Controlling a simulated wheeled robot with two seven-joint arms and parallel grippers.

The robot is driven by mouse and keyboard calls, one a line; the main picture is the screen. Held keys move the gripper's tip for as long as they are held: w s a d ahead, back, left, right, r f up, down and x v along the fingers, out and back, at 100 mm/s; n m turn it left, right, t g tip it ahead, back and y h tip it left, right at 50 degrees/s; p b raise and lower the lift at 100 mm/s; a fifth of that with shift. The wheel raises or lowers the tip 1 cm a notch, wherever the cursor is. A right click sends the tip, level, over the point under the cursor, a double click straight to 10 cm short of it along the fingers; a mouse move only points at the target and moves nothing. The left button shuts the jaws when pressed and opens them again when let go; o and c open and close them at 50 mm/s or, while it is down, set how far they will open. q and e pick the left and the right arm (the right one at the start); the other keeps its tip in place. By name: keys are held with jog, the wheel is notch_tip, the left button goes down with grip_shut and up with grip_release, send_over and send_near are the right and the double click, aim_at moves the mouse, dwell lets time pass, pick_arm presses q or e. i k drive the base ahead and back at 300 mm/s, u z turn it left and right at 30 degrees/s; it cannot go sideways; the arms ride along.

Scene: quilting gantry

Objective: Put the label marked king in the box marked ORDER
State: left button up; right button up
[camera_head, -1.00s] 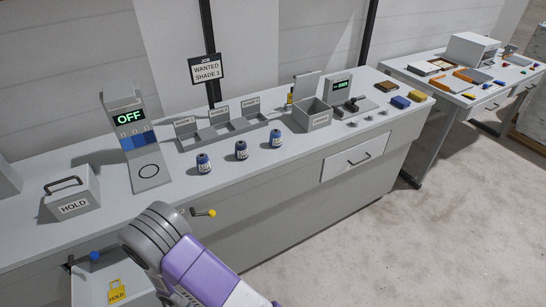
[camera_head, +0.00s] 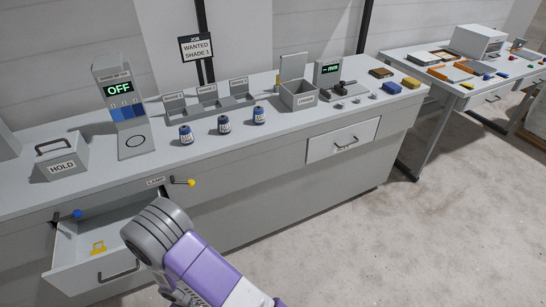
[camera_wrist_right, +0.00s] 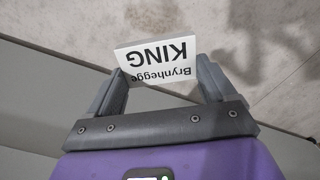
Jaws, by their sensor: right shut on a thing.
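The label marked KING (camera_wrist_right: 152,60), a white card with black print that also reads Brynhegge, shows upside down in the right wrist view. My right gripper (camera_wrist_right: 160,80) is shut on it, with one finger at each side. Pale floor shows beyond the card. The ORDER box (camera_head: 287,99), a small grey open-topped box, stands on the long counter in the head view, right of centre; its front print is small. Neither gripper shows in the head view, and my left gripper is in no view.
On the counter (camera_head: 240,150) stand a lidded HOLD box (camera_head: 62,165), an OFF display stand (camera_head: 118,90), shade trays (camera_head: 210,103) and several dark bottles. A second table (camera_head: 440,95) is at right.

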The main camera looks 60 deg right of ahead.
aim_at(301, 105)
jog(key=u, duration=2.55)
jog(key=k, duration=2.9)
jog(key=z, duration=1.7)
